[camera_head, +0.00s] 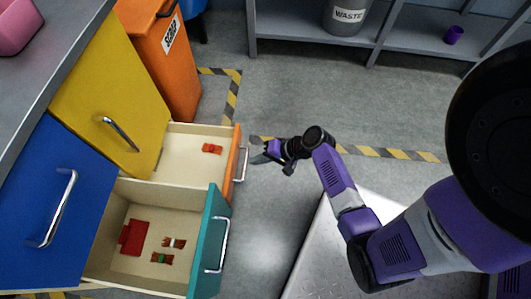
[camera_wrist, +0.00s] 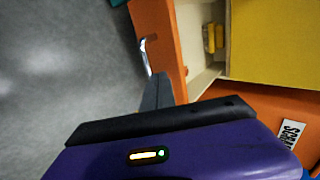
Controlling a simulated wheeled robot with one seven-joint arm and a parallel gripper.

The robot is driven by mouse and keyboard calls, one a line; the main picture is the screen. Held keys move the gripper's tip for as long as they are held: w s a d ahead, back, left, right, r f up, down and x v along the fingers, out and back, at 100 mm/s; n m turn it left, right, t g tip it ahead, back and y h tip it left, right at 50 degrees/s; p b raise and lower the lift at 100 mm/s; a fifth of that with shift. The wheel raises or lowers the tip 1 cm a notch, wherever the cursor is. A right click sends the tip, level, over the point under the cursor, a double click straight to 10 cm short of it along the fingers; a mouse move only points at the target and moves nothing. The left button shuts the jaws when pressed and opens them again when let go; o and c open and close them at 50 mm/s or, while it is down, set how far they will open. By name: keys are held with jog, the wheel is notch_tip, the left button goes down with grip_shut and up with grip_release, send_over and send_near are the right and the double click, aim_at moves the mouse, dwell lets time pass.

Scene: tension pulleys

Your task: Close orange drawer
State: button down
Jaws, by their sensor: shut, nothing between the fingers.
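The orange drawer (camera_head: 237,160) is pulled open below the yellow cabinet front in the head view, with a metal handle (camera_head: 243,164) on its front. A small orange-red item (camera_head: 212,148) lies inside it. My gripper (camera_head: 262,156) is shut and empty, just to the right of the orange front, near the handle; I cannot tell whether it touches. In the wrist view, the orange drawer front (camera_wrist: 158,38) and its handle (camera_wrist: 145,55) show ahead of the gripper fingers (camera_wrist: 157,88). A yellow-looking item (camera_wrist: 212,38) shows inside the drawer there.
A teal drawer (camera_head: 210,245) stands open beside the orange one, holding a red block and small parts. A yellow front (camera_head: 105,90) and a blue front (camera_head: 50,205) are beside them. An orange scrap bin (camera_head: 160,55) stands behind.

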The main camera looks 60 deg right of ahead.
aim_at(233, 163)
jog(key=w, duration=0.1)
jog(key=w+a+f+b, duration=0.1)
jog(key=w, duration=0.1)
jog(key=w+f+b, duration=0.1)
jog(key=shift+w+a, duration=0.3)
jog(key=shift+a, duration=0.05)
jog(key=shift+w+a, duration=0.2)
jog(key=shift+w, duration=0.35)
